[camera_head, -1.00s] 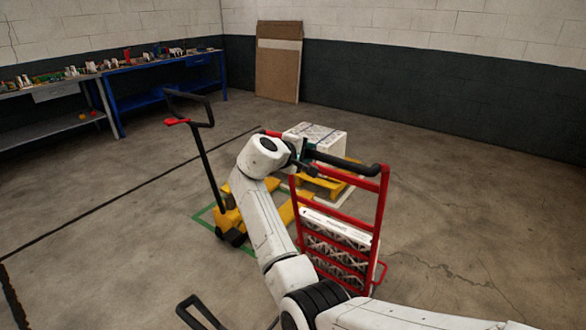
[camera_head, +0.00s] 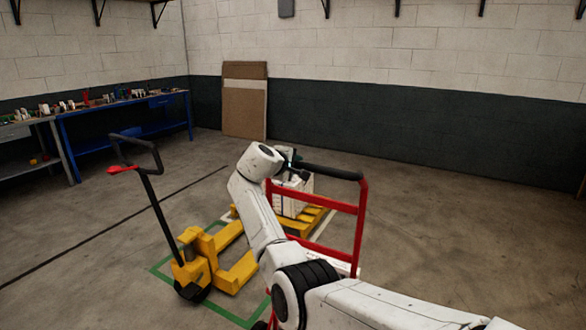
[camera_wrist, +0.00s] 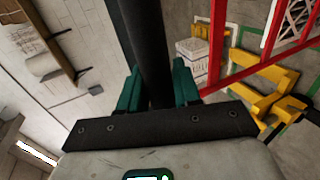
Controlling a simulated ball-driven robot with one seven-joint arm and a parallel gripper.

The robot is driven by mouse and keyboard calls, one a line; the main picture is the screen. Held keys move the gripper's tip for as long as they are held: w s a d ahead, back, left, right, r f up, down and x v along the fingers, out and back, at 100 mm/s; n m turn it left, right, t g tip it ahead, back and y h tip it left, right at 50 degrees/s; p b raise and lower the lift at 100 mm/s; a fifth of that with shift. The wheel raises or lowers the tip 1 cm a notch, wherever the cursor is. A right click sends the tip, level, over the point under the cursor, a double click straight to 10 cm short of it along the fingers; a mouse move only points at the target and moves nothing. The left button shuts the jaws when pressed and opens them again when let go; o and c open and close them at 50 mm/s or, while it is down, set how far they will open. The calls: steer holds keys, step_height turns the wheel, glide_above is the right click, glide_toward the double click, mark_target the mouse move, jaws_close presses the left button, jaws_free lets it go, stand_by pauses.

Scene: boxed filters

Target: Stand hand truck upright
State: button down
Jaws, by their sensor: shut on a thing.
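The red hand truck (camera_head: 361,222) stands in front of me in the head view, with its black handle bar (camera_head: 332,171) at the top. My gripper (camera_head: 291,166) is at the left part of this bar. In the wrist view, its teal fingers (camera_wrist: 158,88) are shut around the black bar (camera_wrist: 143,40). White boxed filters (camera_head: 340,266) show low behind the red rails.
A yellow pallet jack (camera_head: 200,262) with a black handle stands left, near green floor lines. White boxes (camera_head: 293,198) sit on a yellow platform behind the truck. A blue bench (camera_head: 130,125) and leaning brown board (camera_head: 245,105) stand at the back. Floor on the right is clear.

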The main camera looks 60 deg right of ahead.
steer(key=shift+d+r, duration=0.15)
steer(key=shift+d, duration=0.1)
steer(key=c, duration=1.2)
jaws_free()
steer(key=shift+d, duration=0.1)
steer(key=shift+o, duration=1.4)
steer(key=shift+s+d, duration=0.15)
steer(key=shift+d, duration=0.2)
steer(key=shift+a, duration=0.1)
steer(key=shift+a, duration=0.3)
steer(key=b+v, duration=0.1)
steer(key=v, duration=0.9)
steer(key=shift+b, duration=0.35)
steer(key=shift+r, duration=0.15)
